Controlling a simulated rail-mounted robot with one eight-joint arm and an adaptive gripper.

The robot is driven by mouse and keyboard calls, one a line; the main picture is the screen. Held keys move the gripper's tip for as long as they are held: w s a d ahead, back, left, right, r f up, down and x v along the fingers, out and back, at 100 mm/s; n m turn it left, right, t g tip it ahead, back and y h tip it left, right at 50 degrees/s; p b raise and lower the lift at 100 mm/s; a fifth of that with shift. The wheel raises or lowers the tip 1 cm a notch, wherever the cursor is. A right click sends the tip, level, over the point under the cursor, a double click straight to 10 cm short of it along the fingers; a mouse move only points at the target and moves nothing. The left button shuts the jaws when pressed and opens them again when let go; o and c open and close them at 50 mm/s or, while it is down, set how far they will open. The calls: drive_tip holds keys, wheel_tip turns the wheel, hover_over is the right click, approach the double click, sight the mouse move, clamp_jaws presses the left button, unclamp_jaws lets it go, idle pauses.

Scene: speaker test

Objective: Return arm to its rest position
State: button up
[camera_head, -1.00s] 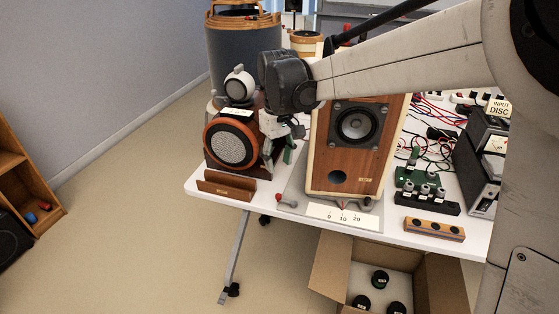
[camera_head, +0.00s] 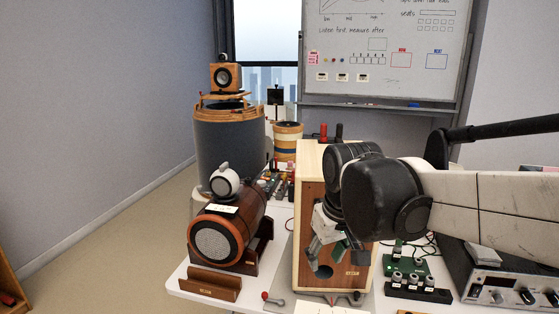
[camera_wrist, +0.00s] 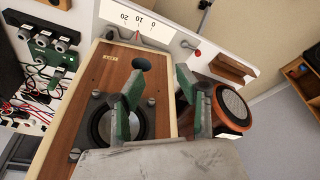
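My gripper (camera_head: 328,256) hangs in front of the wooden box speaker (camera_head: 309,190), at the end of my arm, which reaches in from the right. In the wrist view my gripper (camera_wrist: 160,70) shows two fingers with green pads, spread apart with nothing between them. The box speaker (camera_wrist: 165,87) lies behind the fingers, its dark cone (camera_wrist: 103,122) partly covered by the left finger. In the head view my wrist and gripper hide much of the speaker's front. I cannot tell how wide the gap to the speaker is.
A round brown speaker (camera_head: 217,236) with a small white ball-shaped unit (camera_head: 225,182) stands left of the box speaker. Electronics (camera_head: 511,285) and knobbed modules (camera_head: 418,288) fill the table's right side. A tall grey cylinder (camera_head: 228,150) stands behind.

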drive_tip(key=s+d+m+t+p, duration=0.2)
drive_tip(key=s+d+m+t, duration=0.2)
drive_tip(key=s+d, duration=0.6)
drive_tip(key=s, duration=0.3)
drive_tip(key=shift+s+d+f+h+p, duration=0.2)
drive_tip(key=shift+s+h+p, duration=0.1)
drive_tip(key=shift+s+p, duration=0.1)
drive_tip(key=shift+d, duration=0.1)
